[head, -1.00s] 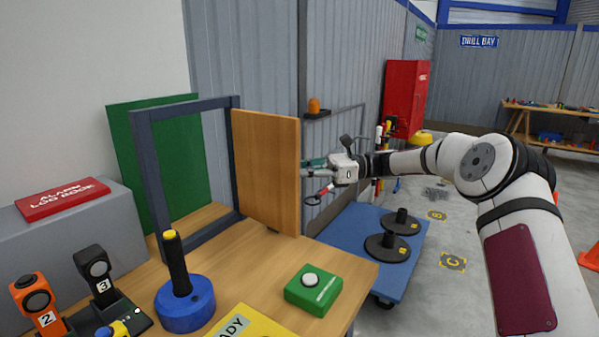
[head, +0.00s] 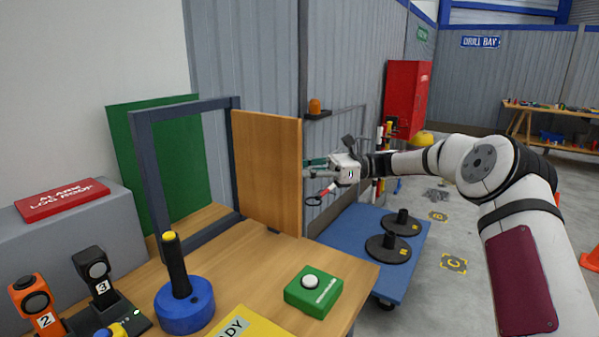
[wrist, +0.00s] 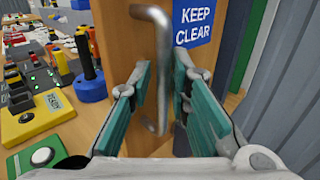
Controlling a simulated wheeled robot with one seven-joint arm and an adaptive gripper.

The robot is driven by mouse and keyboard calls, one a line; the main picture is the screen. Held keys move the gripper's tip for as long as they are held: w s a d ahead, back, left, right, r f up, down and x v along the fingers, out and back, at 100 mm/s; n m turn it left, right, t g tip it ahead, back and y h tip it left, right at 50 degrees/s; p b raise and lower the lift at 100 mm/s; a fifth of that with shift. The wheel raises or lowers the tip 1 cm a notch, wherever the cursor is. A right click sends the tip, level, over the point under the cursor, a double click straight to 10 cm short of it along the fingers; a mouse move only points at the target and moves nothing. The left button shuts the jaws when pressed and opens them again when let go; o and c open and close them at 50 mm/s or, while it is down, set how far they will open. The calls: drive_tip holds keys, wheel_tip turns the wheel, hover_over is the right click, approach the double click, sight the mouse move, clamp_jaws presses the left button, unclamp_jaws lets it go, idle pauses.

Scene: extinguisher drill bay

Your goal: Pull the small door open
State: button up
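The small wooden door (head: 267,172) stands swung out from its dark frame (head: 150,170), well open, with a wide gap between its free edge and the frame. In the wrist view, the door (wrist: 118,35) carries a metal bar handle (wrist: 160,60) and a blue "KEEP CLEAR" sign (wrist: 195,22). My gripper (wrist: 161,82) has its teal fingers on either side of the handle's bar. A narrow gap shows on each side, so the fingers look open around it. In the head view, my gripper (head: 312,168) is at the door's far side, its tips partly hidden.
On the wooden table (head: 240,262) are a blue-based post (head: 184,310), a green button box (head: 314,291) and numbered handles at the left. A blue cart (head: 350,235) with black discs stands beyond the table. A red cabinet (head: 405,95) is behind my arm.

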drive_tip(key=w+d, duration=0.1)
drive_tip(key=d, duration=1)
drive_tip(key=shift+w+d, duration=0.15)
drive_tip(key=shift+d, duration=0.15)
drive_tip(key=shift+d, duration=0.1)
